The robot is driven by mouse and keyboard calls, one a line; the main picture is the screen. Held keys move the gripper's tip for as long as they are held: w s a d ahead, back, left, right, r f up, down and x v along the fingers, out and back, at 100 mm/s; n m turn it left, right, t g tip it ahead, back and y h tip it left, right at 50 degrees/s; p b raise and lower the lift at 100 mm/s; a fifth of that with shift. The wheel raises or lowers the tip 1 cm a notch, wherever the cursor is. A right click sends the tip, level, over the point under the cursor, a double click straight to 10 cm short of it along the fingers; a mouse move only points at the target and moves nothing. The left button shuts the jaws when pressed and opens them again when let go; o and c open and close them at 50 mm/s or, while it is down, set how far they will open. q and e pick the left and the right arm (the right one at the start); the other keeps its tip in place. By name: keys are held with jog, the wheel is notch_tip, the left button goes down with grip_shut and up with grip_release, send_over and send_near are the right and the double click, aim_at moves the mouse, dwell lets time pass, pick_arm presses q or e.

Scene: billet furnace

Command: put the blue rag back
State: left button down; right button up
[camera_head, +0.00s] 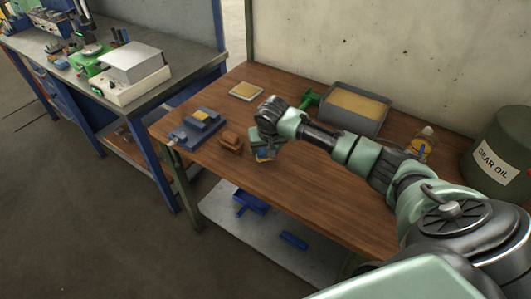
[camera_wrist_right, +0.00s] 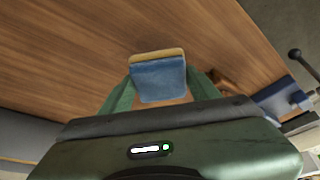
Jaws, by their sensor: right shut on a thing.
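The blue rag (camera_wrist_right: 160,80) looks like a small blue pad with a tan layer along its far edge. In the right wrist view it sits between the two green fingers of my right gripper (camera_wrist_right: 158,92), which is shut on it. In the head view my right gripper (camera_head: 262,146) points down over the wooden table, with the rag (camera_head: 264,157) at its fingertips. I cannot tell whether the rag touches the tabletop. My left gripper is not in view.
On the wooden table (camera_head: 310,195) are a brown block (camera_head: 231,142), a dark blue fixture (camera_head: 190,134), a tan square (camera_head: 246,91), a grey bin (camera_head: 353,124) and a yellow bottle (camera_head: 421,141). A gear oil drum (camera_head: 500,150) stands right. The table's front middle is clear.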

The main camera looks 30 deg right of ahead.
notch_tip(320, 180, down, 2)
jog(key=shift+f, duration=0.4)
jog(key=shift+f, duration=0.15)
jog(key=o, duration=1.2)
jog(key=b+v, duration=0.1)
jog(key=v, duration=1.1)
jog(key=shift+r, duration=0.2)
